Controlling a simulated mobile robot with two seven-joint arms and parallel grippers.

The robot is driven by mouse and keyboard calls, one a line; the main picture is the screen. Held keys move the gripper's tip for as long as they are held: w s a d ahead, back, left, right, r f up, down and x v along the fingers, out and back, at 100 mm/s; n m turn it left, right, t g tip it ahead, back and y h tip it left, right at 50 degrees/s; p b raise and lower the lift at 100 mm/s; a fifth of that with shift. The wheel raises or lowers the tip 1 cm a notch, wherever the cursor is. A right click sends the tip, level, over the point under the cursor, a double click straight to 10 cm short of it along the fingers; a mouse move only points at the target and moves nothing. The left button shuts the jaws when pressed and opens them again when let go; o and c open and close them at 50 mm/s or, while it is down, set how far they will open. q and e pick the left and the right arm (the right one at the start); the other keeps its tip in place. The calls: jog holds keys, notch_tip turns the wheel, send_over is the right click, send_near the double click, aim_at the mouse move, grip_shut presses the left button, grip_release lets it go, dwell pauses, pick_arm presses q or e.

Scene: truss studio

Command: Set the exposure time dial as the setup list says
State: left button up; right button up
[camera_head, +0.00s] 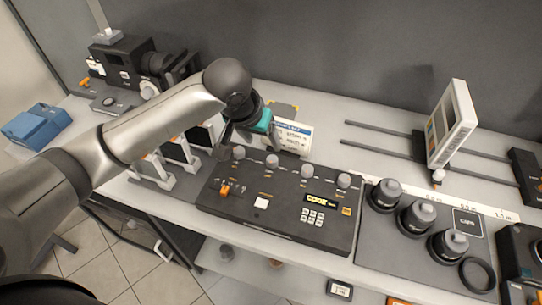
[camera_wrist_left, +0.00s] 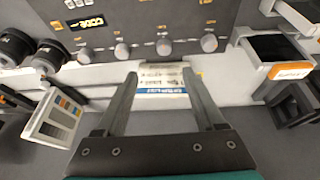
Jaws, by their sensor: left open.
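A dark control panel (camera_head: 280,208) lies on the bench with a row of several grey knobs along its back edge; the leftmost knob (camera_head: 238,152) and the rightmost knob (camera_head: 343,180) mark its ends. The knob labels are too small to read, so I cannot tell which is the exposure time dial. A white setup list card with a blue heading (camera_head: 292,137) stands behind the panel; its lines are not legible. My left gripper (camera_head: 250,142) is open and empty near the left knobs. In the left wrist view its fingers flank the card (camera_wrist_left: 162,82), with the knobs (camera_wrist_left: 164,47) beyond the fingertips. My right gripper is not in view.
The panel also has an orange switch (camera_head: 225,189), a lit display (camera_head: 321,200) and a keypad. Several black lens-like cylinders (camera_head: 416,218) stand on a mat to the right. A white colour-chart panel (camera_head: 450,125) stands behind them. Rack-like holders (camera_head: 178,155) stand left of the panel.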

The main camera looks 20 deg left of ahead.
pick_arm(q)
jog(key=b, duration=0.3)
send_near(272, 159)
jog(key=x, duration=0.8)
jog(key=shift+w+f, duration=0.15)
jog(key=shift+f, duration=0.15)
jog(key=shift+c, duration=0.3)
grip_shut()
